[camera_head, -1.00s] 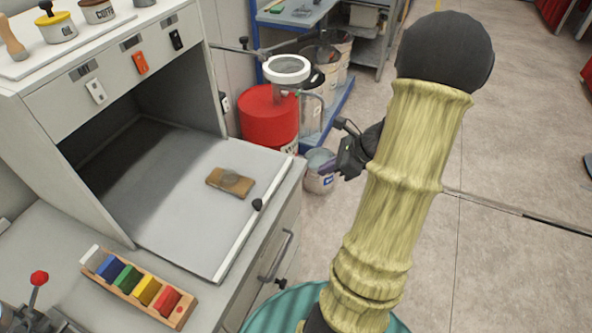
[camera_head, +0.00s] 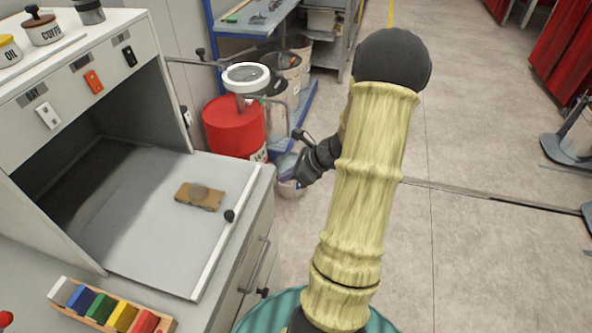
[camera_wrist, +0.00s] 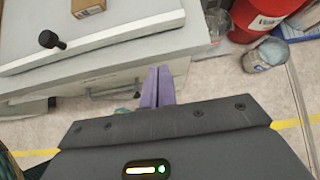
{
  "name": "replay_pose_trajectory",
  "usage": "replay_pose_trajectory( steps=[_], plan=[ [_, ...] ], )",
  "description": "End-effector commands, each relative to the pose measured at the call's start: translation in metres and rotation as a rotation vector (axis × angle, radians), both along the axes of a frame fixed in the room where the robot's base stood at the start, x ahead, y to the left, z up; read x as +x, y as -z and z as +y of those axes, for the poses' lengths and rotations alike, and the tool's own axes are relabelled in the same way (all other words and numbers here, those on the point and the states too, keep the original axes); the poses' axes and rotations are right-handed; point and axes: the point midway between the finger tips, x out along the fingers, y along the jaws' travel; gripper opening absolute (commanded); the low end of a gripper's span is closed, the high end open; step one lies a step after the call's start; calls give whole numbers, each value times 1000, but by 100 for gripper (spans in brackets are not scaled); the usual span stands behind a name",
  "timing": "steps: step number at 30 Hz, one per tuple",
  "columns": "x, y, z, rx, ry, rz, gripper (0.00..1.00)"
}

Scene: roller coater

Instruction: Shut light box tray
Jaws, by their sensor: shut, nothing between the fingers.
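The light box (camera_head: 85,75) is a white cabinet at the left of the head view. Its grey tray (camera_head: 150,235) sticks out of the open front, with a white front edge and a black knob (camera_head: 230,215). In the wrist view the tray (camera_wrist: 40,32) is at the upper left, with its knob (camera_wrist: 52,40). A tan block (camera_head: 200,195) with a round mark lies on the tray. My gripper (camera_head: 287,177) is beyond the tray's front edge, apart from it. Its purple fingers (camera_wrist: 157,72) are together and empty, right of the knob in the wrist view.
A rack of coloured blocks (camera_head: 110,310) lies on the counter in front of the box. A red drum (camera_head: 235,128) and several cans stand behind my gripper. A drawer handle (camera_head: 257,265) is below the tray. The floor at right is mostly clear.

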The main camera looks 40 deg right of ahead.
Motion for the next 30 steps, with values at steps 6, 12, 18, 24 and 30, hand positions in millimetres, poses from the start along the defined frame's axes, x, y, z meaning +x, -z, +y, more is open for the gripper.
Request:
replay_pose_trajectory(
  steps=[6,12,18,24,30],
  plan=[
    [23,29,18,5,-2,2,0],
    [46,25,34,-1,-2,0,0],
    [54,26,39,0,-1,0,0],
    [54,26,39,-1,-1,0,0],
    [55,26,39,-1,1,0,0]
  ],
)
